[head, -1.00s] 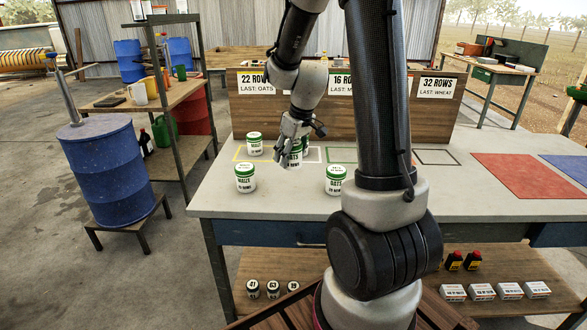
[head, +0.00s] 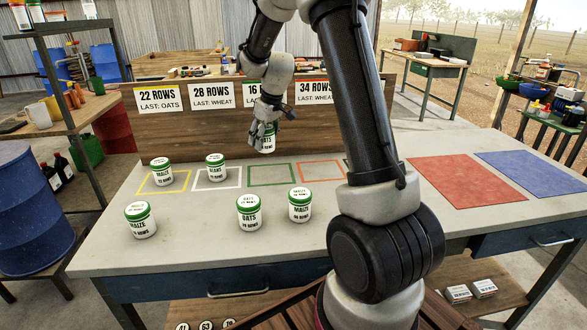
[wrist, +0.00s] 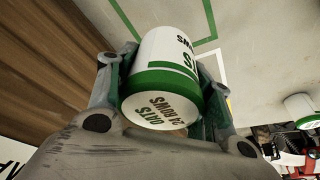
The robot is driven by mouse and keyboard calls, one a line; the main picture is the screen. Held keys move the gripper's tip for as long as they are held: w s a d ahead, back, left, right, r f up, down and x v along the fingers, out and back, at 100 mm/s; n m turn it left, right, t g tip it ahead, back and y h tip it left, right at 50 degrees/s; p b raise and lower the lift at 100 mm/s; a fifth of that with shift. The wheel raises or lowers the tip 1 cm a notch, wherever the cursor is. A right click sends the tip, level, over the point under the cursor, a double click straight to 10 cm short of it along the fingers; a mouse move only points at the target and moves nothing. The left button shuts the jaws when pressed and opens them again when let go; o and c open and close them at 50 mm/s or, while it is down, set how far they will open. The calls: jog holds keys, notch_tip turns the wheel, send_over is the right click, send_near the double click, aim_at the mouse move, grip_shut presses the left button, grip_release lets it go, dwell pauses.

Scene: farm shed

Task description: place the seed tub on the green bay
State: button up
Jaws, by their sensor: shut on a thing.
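My gripper (head: 266,122) is shut on a white seed tub (head: 267,139) with a green lid. It holds the tub in the air in front of the sign board, appearing above and behind the green bay (head: 272,185). In the wrist view the held tub (wrist: 168,70) sits between both fingers, its lid lettered OATS. Part of the green outline (wrist: 210,20) shows beyond it. The green bay is an empty green outline on the bench. One tub (head: 161,172) stands in the yellow bay (head: 150,193), another (head: 215,168) in the white bay (head: 217,187).
Three more tubs stand in front of the bays: one at left (head: 140,220), one in the middle (head: 248,212), one further right (head: 300,205). An empty orange bay (head: 321,180) lies right of the green one. The sign board (head: 190,125) rises behind. Red (head: 465,180) and blue mats are bare.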

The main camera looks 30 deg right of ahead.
jog(key=f, duration=0.2)
jog(key=d+f, duration=0.1)
jog(key=f, duration=0.2)
jog(key=shift+d+f, duration=0.15)
jog(key=shift+f, duration=2.2)
jog(key=shift+f, duration=0.1)
jog(key=o, duration=1.1)
